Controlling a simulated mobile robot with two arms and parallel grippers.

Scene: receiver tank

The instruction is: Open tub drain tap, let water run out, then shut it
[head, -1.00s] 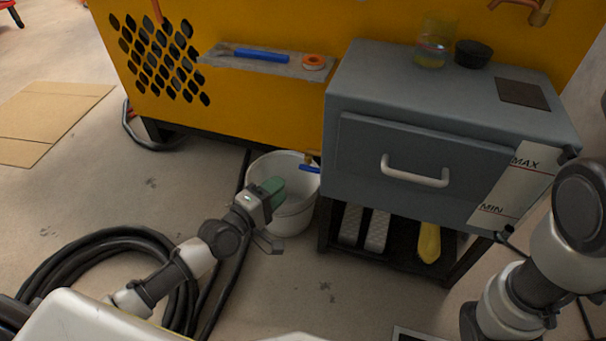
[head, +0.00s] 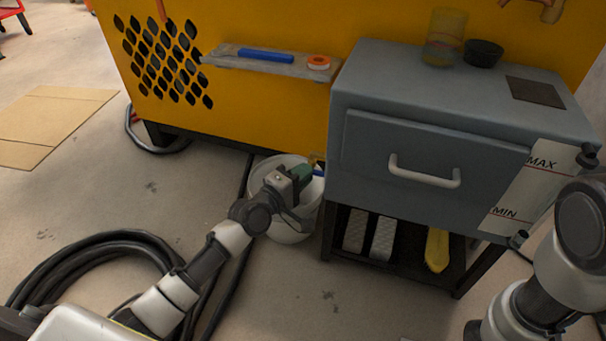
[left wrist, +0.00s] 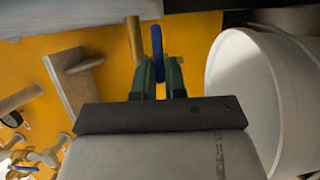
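The drain tap has a blue handle (head: 319,173) and sits low at the yellow machine, over the white bucket (head: 290,234). The handle also shows upright in the left wrist view (left wrist: 157,50), beside a brass pipe (left wrist: 134,42). My left gripper (head: 306,171) is at the tap, above the bucket. In the left wrist view its green fingers (left wrist: 158,78) lie close on both sides of the blue handle and look shut on it. No running water is visible. Part of the bucket is hidden by my left arm. My right gripper is out of view.
A grey cabinet (head: 400,105) with a drawer handle and MAX/MIN panel stands just right of the bucket. A shelf (head: 225,60) juts from the yellow machine. A coiled black hose (head: 95,250) lies at left. Floor around the cardboard (head: 60,115) is clear.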

